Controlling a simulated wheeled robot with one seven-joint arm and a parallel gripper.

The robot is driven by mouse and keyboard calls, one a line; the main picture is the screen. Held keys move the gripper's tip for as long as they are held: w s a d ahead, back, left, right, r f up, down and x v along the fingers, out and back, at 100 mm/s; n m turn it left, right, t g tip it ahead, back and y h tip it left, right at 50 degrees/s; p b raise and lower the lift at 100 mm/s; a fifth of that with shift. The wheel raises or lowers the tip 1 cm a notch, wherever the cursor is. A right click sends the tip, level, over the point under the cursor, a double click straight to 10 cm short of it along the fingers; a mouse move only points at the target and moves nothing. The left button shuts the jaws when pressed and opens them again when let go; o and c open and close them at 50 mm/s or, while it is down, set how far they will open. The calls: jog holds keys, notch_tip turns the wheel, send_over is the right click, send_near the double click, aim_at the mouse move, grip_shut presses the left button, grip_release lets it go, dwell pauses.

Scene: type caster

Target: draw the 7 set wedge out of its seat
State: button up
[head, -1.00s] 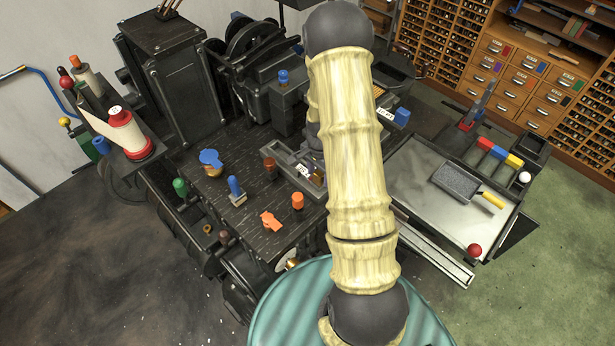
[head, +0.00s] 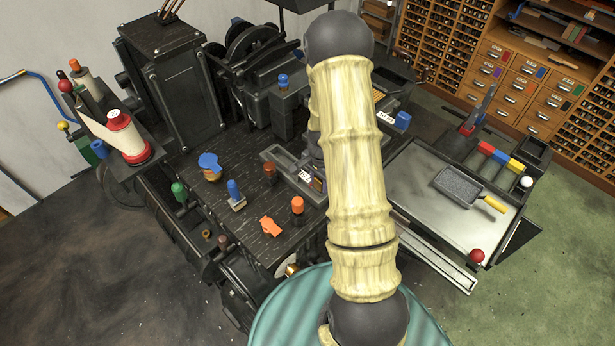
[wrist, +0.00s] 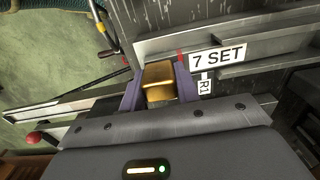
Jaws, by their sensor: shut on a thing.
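The brass-coloured wedge (wrist: 158,82) sits between the two purple fingers of my gripper (wrist: 158,90) in the wrist view. The fingers are shut on it, one on each side. A white "7 SET" label (wrist: 218,57) is on the grey metal rail just right of the wedge, with a smaller "R1" tag below it. The label also shows in the head view (head: 304,175), left of my arm. My arm hides most of the gripper there. How deep the wedge sits in its seat cannot be told.
The dark bench (head: 245,190) holds a blue-handled tool (head: 235,195), an orange clip (head: 270,226) and an orange-topped peg (head: 297,206), left of the arm.

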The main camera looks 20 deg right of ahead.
jog(key=shift+s+d+b, duration=0.1)
jog(key=shift+s+d, duration=0.15)
jog(key=shift+s, duration=0.4)
jog(key=shift+s+d+b, duration=0.1)
jog(key=shift+s+d, duration=0.1)
jog(key=shift+s, duration=0.4)
jog(key=shift+s+d+b, duration=0.1)
jog(key=shift+s+d, duration=0.15)
jog(key=shift+s, duration=0.4)
jog(key=o, duration=1.2)
notch_tip(320, 180, up, 18)
jog(key=b, duration=0.2)
jog(key=shift+f+b, duration=0.25)
jog(key=shift+b, duration=0.15)
jog(key=s+a+n+t, duration=0.1)
jog(key=s+a+n, duration=0.1)
jog(key=a+n, duration=0.2)
jog(key=s+a+n, duration=0.3)
jog(key=a+n, duration=0.2)
jog(key=a, duration=0.1)
jog(key=s+a+n+t, duration=0.1)
jog(key=s+a+n, duration=0.2)
jog(key=a+n, duration=0.2)
jog(key=shift+s+t, duration=0.15)
jog(key=shift+t, duration=0.15)
